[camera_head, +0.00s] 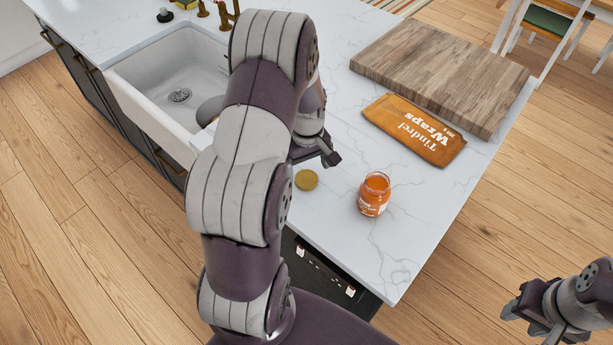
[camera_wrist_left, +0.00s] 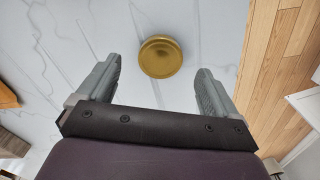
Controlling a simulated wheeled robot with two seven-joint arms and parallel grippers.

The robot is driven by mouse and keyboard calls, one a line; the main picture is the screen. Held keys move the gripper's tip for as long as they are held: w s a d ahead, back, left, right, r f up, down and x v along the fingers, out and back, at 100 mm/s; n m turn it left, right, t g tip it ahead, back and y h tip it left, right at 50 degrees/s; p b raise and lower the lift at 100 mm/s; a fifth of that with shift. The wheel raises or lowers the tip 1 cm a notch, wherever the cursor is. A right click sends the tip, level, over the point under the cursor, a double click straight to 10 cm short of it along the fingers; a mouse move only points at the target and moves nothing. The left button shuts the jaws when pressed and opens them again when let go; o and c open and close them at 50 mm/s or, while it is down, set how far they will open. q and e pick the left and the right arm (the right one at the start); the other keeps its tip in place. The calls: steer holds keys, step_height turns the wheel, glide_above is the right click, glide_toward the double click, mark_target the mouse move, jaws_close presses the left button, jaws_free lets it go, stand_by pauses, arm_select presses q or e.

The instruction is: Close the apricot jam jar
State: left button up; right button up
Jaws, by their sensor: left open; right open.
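The apricot jam jar (camera_head: 374,194) stands upright and uncovered on the white counter, its orange jam showing at the open mouth. Its gold lid (camera_head: 306,180) lies flat on the counter to the left of the jar, apart from it. The lid also shows in the left wrist view (camera_wrist_left: 160,57), ahead of and between the fingers. My left gripper (camera_head: 327,154) is open and empty above the counter, close to the lid; its fingers (camera_wrist_left: 158,88) are spread on both sides of the lid without touching it. My right gripper (camera_head: 530,318) is open and empty, off the counter at the lower right.
An orange wraps packet (camera_head: 414,130) lies behind the jar, and a thick wooden board (camera_head: 440,75) lies behind that. A white sink (camera_head: 180,80) is at the left. The counter's front edge runs close to the lid and jar.

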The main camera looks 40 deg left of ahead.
mark_target(306, 178)
arm_select(q)
step_height(306, 178, down, 3)
steer(key=shift+a+f, duration=0.1)
steer(key=shift+f, duration=0.05)
steer(key=c, duration=1.1)
